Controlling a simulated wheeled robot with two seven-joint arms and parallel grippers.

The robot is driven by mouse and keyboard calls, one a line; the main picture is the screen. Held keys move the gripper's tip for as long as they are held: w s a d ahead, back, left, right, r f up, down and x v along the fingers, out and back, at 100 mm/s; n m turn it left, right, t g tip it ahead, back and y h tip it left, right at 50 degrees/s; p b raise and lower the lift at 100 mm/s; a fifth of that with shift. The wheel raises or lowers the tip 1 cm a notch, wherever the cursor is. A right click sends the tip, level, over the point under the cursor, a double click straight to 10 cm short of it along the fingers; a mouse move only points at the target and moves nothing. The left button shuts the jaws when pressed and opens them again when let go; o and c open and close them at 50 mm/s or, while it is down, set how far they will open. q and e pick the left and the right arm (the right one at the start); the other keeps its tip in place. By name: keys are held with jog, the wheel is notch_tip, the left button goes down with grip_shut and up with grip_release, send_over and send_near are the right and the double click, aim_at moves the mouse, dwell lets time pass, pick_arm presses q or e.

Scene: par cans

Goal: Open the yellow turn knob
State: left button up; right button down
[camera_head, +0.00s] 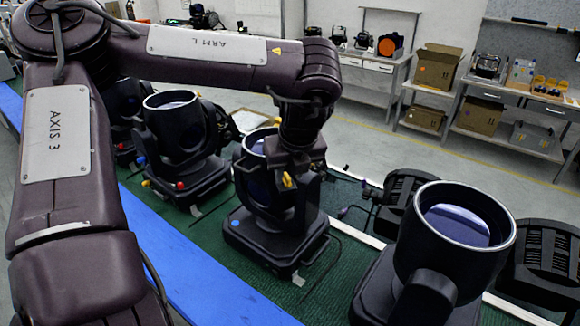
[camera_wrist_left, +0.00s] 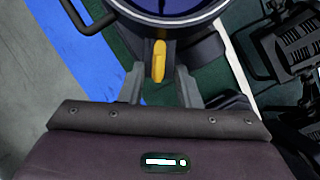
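The yellow turn knob (camera_head: 287,180) is a small upright lever on the side of the middle par can (camera_head: 256,186), which stands on a black base. My left gripper (camera_head: 290,172) is at this can, pointing down at the knob. In the left wrist view the knob (camera_wrist_left: 159,62) lies between the two grey fingers of my left gripper (camera_wrist_left: 159,78), with a gap on each side. The fingers are apart and do not grip it. The can's dark blue lens (camera_wrist_left: 165,5) is at the top of that view. My right gripper is not in view.
Another par can (camera_head: 176,125) with yellow and red knobs stands to the left. A larger-looking one (camera_head: 455,240) stands close at right. Black finned fixtures (camera_head: 400,195) lie behind. The green mat (camera_head: 330,290) has a blue strip (camera_head: 200,275) along its near side.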

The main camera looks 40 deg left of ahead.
pick_arm(q)
jog(key=shift+s, duration=0.15)
jog(key=shift+c, duration=0.9)
grip_shut()
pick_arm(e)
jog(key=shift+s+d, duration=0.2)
